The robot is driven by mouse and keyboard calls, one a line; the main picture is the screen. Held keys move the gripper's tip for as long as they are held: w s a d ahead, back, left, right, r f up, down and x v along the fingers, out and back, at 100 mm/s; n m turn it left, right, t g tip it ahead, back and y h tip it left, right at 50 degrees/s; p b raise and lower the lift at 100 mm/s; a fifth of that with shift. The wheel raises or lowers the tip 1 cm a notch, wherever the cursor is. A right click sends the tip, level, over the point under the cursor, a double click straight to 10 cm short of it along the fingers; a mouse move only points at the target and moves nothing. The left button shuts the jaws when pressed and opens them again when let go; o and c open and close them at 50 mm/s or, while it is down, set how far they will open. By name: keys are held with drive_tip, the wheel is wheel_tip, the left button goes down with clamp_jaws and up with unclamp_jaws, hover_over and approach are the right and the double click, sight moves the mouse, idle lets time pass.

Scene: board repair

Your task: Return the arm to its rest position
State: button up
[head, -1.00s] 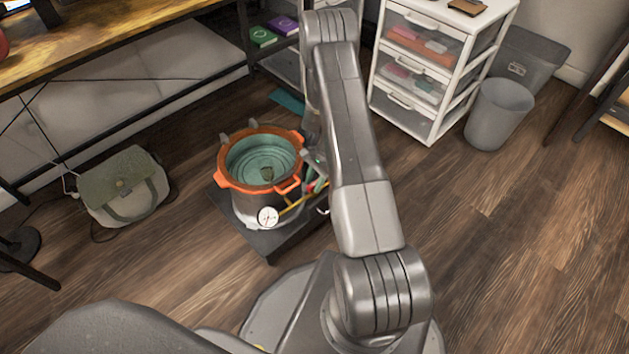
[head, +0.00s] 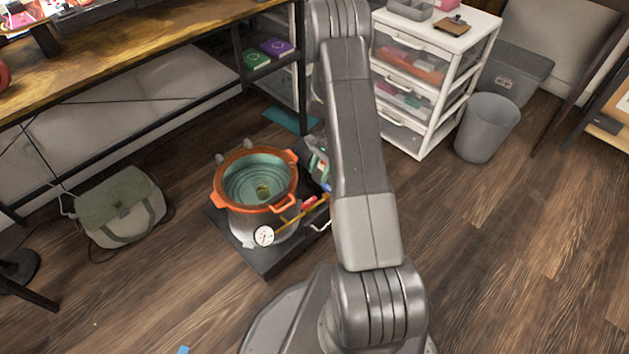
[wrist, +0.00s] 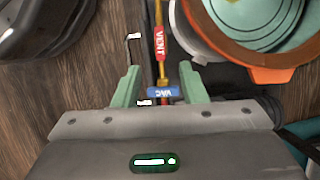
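My grey arm runs up the middle of the head view, and its bend is near the top edge. My gripper (wrist: 161,88) shows in the wrist view with its two pale green fingers apart. No object is visibly clamped between them. A blue VAC tag (wrist: 162,92) and a red VENT tag (wrist: 159,43) on a brass line appear between and beyond the fingers, apart from them in the picture. In the head view the arm hides most of the gripper.
A pot with an orange rim (head: 228,204) and a dial gauge (head: 264,236) stands on a dark platform (head: 270,262), left of my arm. A white drawer unit (head: 423,140) and grey bin (head: 487,128) stand behind right. A green bag (head: 122,206) lies left. The right floor is clear.

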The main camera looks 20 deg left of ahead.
sight(307, 202)
drive_tip(key=shift+v, duration=0.85)
drive_tip(key=shift+s+f, duration=0.1)
drive_tip(key=shift+f, duration=0.05)
drive_tip(key=b+x, duration=0.4)
drive_tip(key=x, duration=1)
drive_tip(key=shift+r+m+p, duration=0.25)
drive_tip(key=shift+m+p, duration=0.1)
drive_tip(key=shift+m, duration=0.35)
drive_tip(key=shift+m+t+y, duration=0.3)
drive_tip(key=shift+m+y, duration=0.1)
drive_tip(key=shift+m, duration=0.1)
drive_tip(key=shift+f, duration=0.1)
